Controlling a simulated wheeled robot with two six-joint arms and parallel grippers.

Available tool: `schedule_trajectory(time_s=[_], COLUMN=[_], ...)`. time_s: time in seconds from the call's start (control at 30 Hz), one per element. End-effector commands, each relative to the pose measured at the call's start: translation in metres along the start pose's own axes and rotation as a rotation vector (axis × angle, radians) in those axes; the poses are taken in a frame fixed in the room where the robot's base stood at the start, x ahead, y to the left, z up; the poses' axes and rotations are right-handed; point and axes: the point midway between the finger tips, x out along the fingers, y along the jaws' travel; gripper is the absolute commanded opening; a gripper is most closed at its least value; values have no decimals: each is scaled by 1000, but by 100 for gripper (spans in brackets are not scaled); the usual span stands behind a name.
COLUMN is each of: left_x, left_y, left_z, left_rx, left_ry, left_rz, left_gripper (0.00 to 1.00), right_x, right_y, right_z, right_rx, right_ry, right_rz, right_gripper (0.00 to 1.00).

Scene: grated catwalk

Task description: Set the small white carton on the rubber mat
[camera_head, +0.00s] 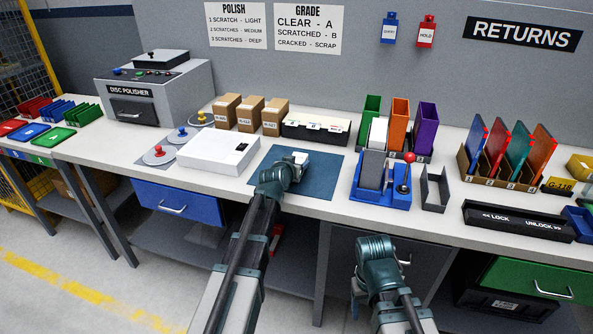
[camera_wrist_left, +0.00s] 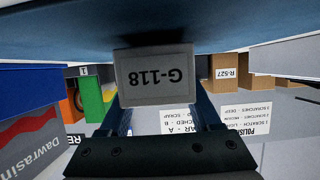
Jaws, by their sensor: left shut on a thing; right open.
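The small white carton (camera_head: 300,158) is in my left gripper (camera_head: 292,169), over the blue rubber mat (camera_head: 318,186) in the head view. In the left wrist view, which looks upside down, the carton (camera_wrist_left: 155,78) shows a label reading G-118 and sits between the dark fingers of my left gripper (camera_wrist_left: 160,118). The blue mat surface (camera_wrist_left: 150,25) meets the carton's edge there; I cannot tell whether they touch. My right gripper (camera_head: 376,250) is open and empty in front of the bench; its fingertips are hard to make out.
A white box (camera_head: 212,152) stands left of the mat, and a black-fronted tray (camera_head: 316,130) stands behind it. A blue fixture with a red-knobbed lever (camera_head: 384,190) stands to the right. Brown cartons (camera_head: 250,113) stand at the back. The mat's front area is bare.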

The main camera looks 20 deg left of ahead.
Motion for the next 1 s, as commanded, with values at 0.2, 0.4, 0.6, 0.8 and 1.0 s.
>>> schedule_trajectory(time_s=[0.2, 0.4, 0.6, 0.8, 1.0], left_x=[2, 3, 3, 3, 2], left_y=[0, 0, 0, 0, 0], left_z=[5, 8, 7, 7, 4], left_rx=[0, 0, 0, 0, 0], left_ry=[0, 0, 0, 0, 0], left_rz=[0, 0, 0, 0, 0], left_gripper=[4, 4, 95, 95, 95], right_x=[5, 9, 8, 8, 5], right_y=[0, -1, -1, -1, 0], right_z=[0, 0, 0, 0, 0], right_rx=[0, 0, 0, 0, 0], right_ry=[0, 0, 0, 0, 0], right_rz=[0, 0, 0, 0, 0], right_gripper=[66, 66, 66, 66, 66])
